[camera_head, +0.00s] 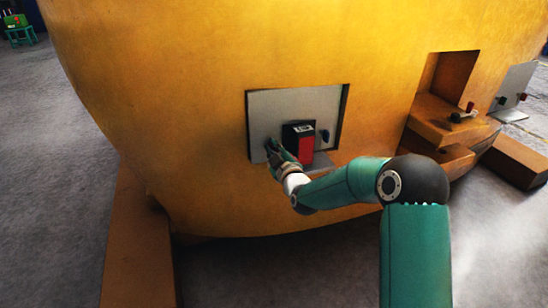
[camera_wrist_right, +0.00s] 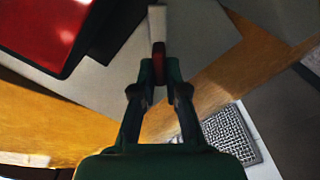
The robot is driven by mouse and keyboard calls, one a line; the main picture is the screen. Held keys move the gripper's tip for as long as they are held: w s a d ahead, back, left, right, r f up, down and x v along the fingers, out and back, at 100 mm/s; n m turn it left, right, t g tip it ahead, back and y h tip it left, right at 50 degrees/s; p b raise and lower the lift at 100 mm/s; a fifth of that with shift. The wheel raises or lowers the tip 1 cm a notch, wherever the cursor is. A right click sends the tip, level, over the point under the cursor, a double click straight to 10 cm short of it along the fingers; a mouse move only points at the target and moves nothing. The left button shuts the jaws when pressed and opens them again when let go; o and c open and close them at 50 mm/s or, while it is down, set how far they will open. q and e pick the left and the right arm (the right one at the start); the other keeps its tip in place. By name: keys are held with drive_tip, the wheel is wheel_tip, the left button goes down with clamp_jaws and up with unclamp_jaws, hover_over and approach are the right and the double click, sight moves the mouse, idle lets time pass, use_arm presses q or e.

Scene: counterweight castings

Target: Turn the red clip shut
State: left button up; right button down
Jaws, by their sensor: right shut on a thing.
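My right gripper (camera_head: 272,147) reaches to the left part of a grey panel (camera_head: 268,104) set in a recess of the yellow casting. In the right wrist view its fingers (camera_wrist_right: 160,70) are closed on a small red clip (camera_wrist_right: 158,61), with a pale bar just above it. In the head view the gripper hides the clip. A black and red box (camera_head: 305,147) stands on the panel just right of the gripper; its red face (camera_wrist_right: 50,25) fills the upper left of the wrist view. My left gripper is not in view.
The yellow casting (camera_head: 190,130) surrounds the panel. A dark blue knob (camera_head: 324,135) sits right of the box. Grey floor lies open at left.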

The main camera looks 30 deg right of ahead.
drive_tip(key=n+b, duration=0.1)
drive_tip(key=n, duration=0.1)
drive_tip(key=n+b, duration=0.2)
drive_tip(key=n, duration=0.1)
drive_tip(key=f+n+b, duration=0.1)
drive_tip(key=n, duration=0.1)
drive_tip(key=shift+w+a+n, duration=0.1)
drive_tip(key=shift+a+n, duration=0.25)
drive_tip(key=shift+n, duration=0.05)
drive_tip(key=shift+f+n+b, duration=0.1)
drive_tip(key=shift+n+b, duration=0.3)
drive_tip(key=shift+n, duration=0.3)
drive_tip(key=shift+a, duration=0.1)
drive_tip(key=c, duration=1.2)
unclamp_jaws()
drive_tip(key=shift+d, duration=0.2)
